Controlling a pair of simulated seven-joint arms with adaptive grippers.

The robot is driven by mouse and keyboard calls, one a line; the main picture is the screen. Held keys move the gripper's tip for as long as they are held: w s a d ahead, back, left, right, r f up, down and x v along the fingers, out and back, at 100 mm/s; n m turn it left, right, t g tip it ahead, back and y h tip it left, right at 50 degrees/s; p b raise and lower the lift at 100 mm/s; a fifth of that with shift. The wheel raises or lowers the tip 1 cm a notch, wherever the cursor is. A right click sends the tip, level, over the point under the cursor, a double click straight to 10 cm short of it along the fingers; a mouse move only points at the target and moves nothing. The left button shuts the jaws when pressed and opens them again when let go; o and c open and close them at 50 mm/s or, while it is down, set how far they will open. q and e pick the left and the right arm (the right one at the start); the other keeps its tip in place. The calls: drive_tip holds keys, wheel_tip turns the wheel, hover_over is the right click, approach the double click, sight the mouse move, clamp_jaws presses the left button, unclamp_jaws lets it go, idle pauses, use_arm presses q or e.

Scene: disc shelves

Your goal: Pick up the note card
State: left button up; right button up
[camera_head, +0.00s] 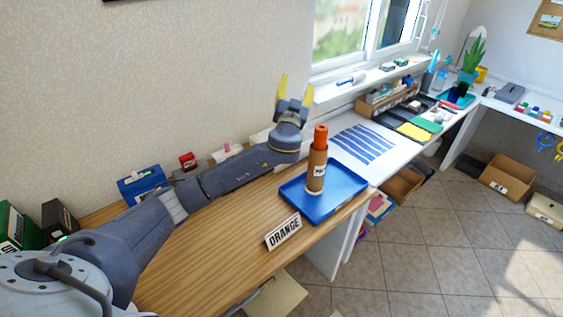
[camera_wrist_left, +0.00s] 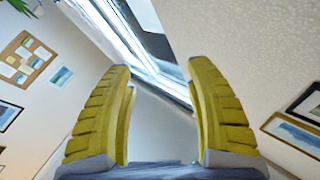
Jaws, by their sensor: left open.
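A white card lettered ORANGE (camera_head: 283,232) stands tilted on the wooden table near its front edge, in front of the blue tray. It is the only card I can make out clearly; whether it is the note card I cannot tell. My left gripper (camera_head: 295,90) is raised near the wall and window, well above and behind the card, with its yellow fingers pointing up. In the left wrist view the fingers (camera_wrist_left: 159,70) are spread apart with nothing between them. My right gripper is out of view.
A blue tray (camera_head: 342,190) holds a brown labelled tube (camera_head: 316,169) with an orange top. A blue box (camera_head: 142,184) and a red item (camera_head: 187,161) sit at the back of the wooden table (camera_head: 190,262). A striped mat (camera_head: 362,144) lies on the white table.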

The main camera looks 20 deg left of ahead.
use_arm(q)
drive_tip(key=s+d+f+g+h, duration=0.1)
drive_tip(key=s+f+g+h, duration=0.1)
drive_tip(key=s+f, duration=0.55)
drive_tip(key=m+g+h, duration=0.2)
drive_tip(key=g+h, duration=0.5)
approach(285, 224)
drive_tip(key=x, duration=0.5)
drive_tip(key=shift+w+f, duration=0.1)
drive_tip(key=shift+w, duration=0.1)
drive_tip(key=shift+x, duration=3.7)
drive_tip(key=c, duration=1)
